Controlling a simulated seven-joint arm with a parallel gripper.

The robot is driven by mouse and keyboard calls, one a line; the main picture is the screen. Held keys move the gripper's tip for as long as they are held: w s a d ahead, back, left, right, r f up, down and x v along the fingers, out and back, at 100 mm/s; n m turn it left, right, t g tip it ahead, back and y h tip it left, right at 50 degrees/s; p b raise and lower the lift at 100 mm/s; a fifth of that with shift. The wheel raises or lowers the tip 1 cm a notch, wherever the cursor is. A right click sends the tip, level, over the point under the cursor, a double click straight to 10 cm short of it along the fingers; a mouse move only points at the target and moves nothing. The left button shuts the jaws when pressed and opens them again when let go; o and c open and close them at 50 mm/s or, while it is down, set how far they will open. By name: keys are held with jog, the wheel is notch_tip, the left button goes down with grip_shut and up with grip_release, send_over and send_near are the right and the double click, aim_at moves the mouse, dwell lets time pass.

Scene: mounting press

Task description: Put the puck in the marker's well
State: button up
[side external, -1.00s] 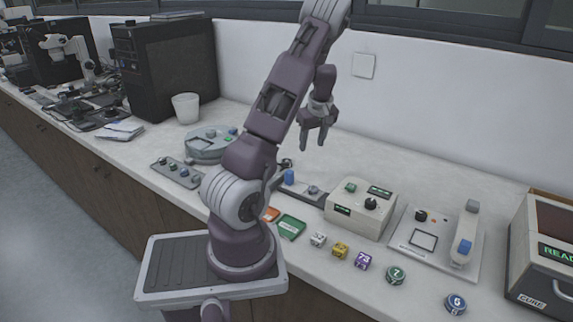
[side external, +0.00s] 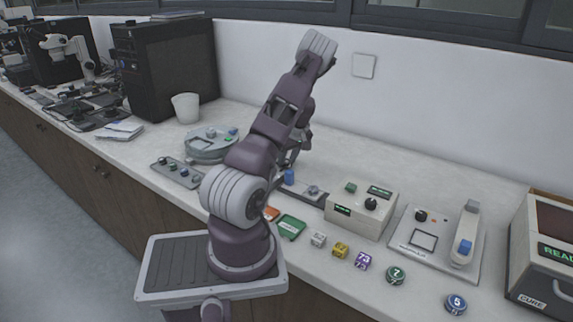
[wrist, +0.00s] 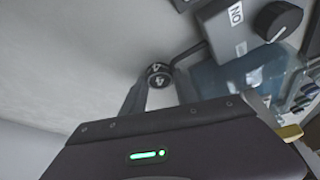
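A small dark round puck marked 4 (wrist: 158,76) shows in the wrist view, just beyond and between my fingertips. In the side view my gripper (side external: 293,155) is low over the bench and mostly covered by my arm. Other round pucks, a green-topped 7 (side external: 396,275) and a blue-topped 5 (side external: 456,303), lie at the front edge. Which device is the marker, and its well, I cannot tell.
A lever plate (side external: 438,243) and a curing oven (side external: 543,255) are farther right. A round grey device (side external: 210,142) is left. Several cubes line the front.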

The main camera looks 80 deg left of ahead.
grip_shut()
jog(key=shift+r, duration=0.1)
notch_tip(320, 180, up, 10)
jog(key=w+d+m, duration=0.1)
jog(key=w+d, duration=0.6)
jog(key=w, duration=0.4)
jog(key=r+m+t, duration=0.2)
jog(key=m, duration=0.2)
send_over(422, 238)
jog(key=d, duration=0.1)
jog(key=f, duration=1)
jog(key=shift+d+f, duration=0.15)
jog(key=shift+d, duration=0.1)
